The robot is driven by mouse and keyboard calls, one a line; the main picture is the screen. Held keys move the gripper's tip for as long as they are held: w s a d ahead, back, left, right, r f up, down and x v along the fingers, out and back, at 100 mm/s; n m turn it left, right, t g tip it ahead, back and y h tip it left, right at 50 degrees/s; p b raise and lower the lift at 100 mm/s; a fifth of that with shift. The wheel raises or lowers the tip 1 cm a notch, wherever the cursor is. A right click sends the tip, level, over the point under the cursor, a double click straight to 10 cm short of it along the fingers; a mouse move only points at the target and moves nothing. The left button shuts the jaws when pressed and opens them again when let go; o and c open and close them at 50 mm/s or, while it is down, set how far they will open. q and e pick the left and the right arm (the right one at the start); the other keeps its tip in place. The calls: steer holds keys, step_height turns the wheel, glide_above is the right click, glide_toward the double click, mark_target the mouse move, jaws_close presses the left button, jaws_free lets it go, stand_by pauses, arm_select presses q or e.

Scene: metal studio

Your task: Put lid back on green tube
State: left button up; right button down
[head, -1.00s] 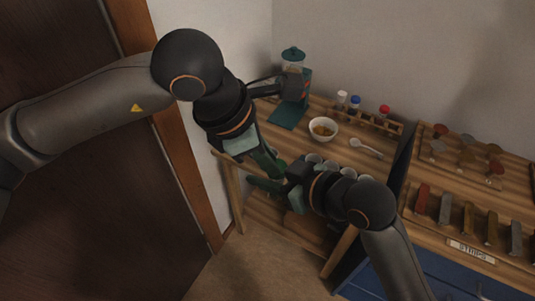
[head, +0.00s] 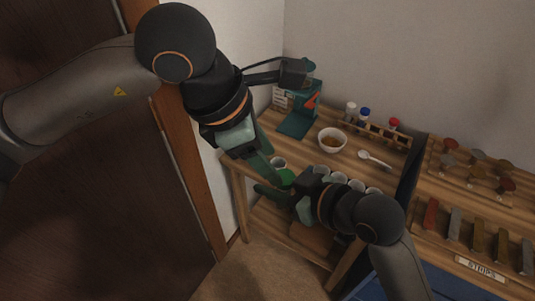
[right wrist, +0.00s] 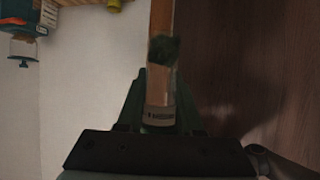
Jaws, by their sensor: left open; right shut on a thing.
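My right gripper (head: 272,191) reaches in from the right near the table's left front corner, its fingers pointing left. In the right wrist view, the gripper (right wrist: 159,112) is shut on the tube, a see-through tube with a pale printed band (right wrist: 158,116). A dark green mass (right wrist: 164,50) shows beyond the band; I cannot tell whether it is contents or a cap. My left gripper (head: 262,165) is open, just above and left of the right one. A bright green patch (head: 287,177) shows between the grippers; I cannot tell whether it is the lid. The left fingertips are partly hidden.
Several pale cups (head: 340,178) stand along the table front beside my right gripper. Behind are a white bowl (head: 332,139), a spoon (head: 375,158), a rack (head: 383,133) with white, blue and red-capped tubes, and a teal machine (head: 300,118). A wall lies left.

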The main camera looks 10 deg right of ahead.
arm_select(q)
steer(key=shift+r, duration=0.1)
steer(key=v, duration=1.1)
steer(key=shift+a+r, duration=0.15)
steer(key=shift+r, duration=0.25)
